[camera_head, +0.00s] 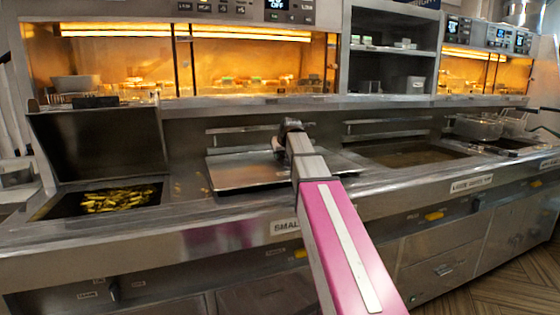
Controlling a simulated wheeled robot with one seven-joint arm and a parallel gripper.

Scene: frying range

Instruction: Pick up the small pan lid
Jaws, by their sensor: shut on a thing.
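The small pan lid (236,174) is a flat, shiny metal plate over the middle of the frying range, in the head view. It lies roughly level, behind the front label that begins "SMALL". My gripper (283,143) is at the lid's back part and is shut on it. My arm crosses in front and hides part of the lid's right side. The fingertips are small and partly hidden, and I cannot tell whether the lid is clear of the range top.
An open fryer bay (120,198) with yellow fried food is at the left, with a raised metal panel (95,142) behind it. An open vat (410,154) is to the right. Wire baskets (478,126) stand farther right. Lit warming shelves run along the back.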

